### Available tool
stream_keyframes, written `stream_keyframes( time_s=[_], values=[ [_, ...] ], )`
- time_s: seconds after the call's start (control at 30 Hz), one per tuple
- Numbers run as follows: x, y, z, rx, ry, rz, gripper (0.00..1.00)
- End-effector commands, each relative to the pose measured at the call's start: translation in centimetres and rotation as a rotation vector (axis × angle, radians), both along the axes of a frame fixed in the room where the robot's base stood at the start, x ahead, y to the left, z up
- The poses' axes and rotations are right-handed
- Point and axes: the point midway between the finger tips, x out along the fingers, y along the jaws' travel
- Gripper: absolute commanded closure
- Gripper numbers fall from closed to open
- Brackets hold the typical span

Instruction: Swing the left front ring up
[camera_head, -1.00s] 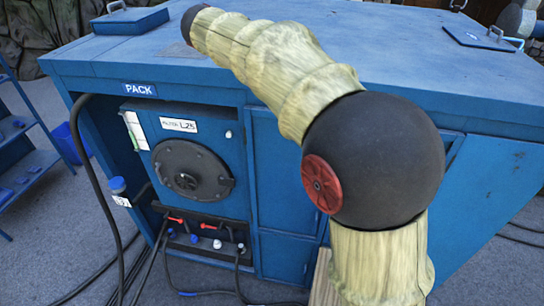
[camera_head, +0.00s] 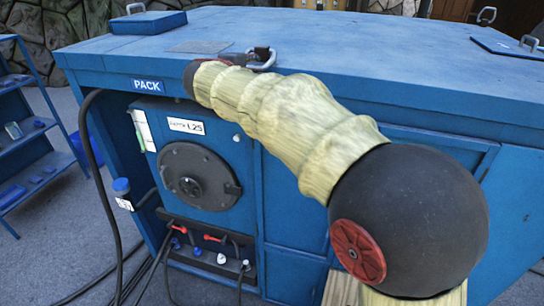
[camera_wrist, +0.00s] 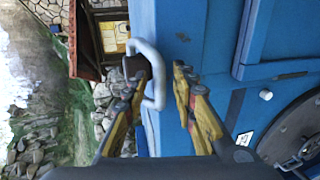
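The left front ring (camera_head: 264,64) is a pale metal loop at the front edge of the blue cabinet's (camera_head: 330,40) top. In the wrist view the ring (camera_wrist: 157,68) stands out from the blue surface as a rounded loop. My gripper (camera_wrist: 160,70) is open, with its yellow and black fingers apart. One dark fingertip overlaps the loop's opening, and the other is on the right, with the ring's outer bar between them. I cannot tell whether either finger touches it. In the head view my arm hides most of the gripper; a dark tip (camera_head: 260,52) shows at the ring.
A small blue hatch (camera_head: 148,22) with a ring lies at the top's back left; another hatch (camera_head: 510,46) is at the right. A flat grey plate (camera_head: 200,46) lies near the ring. The front has a round cover (camera_head: 198,177) and hanging cables. A blue shelf (camera_head: 30,130) stands left.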

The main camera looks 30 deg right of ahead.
Motion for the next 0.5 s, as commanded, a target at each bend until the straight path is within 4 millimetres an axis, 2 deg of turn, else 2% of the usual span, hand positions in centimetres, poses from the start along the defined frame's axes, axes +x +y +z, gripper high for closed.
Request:
stream_keyframes(
  time_s=[0.03, 0.43, 0.5],
  values=[
    [-0.2, 0.3, -0.3, -0.008, -0.011, 0.001, 0.73],
    [-5.4, 5.5, 1.6, -0.005, -0.008, 0.003, 0.73],
    [-6.2, 5.1, 0.6, 0.021, 0.0, -0.007, 0.73]
  ],
)
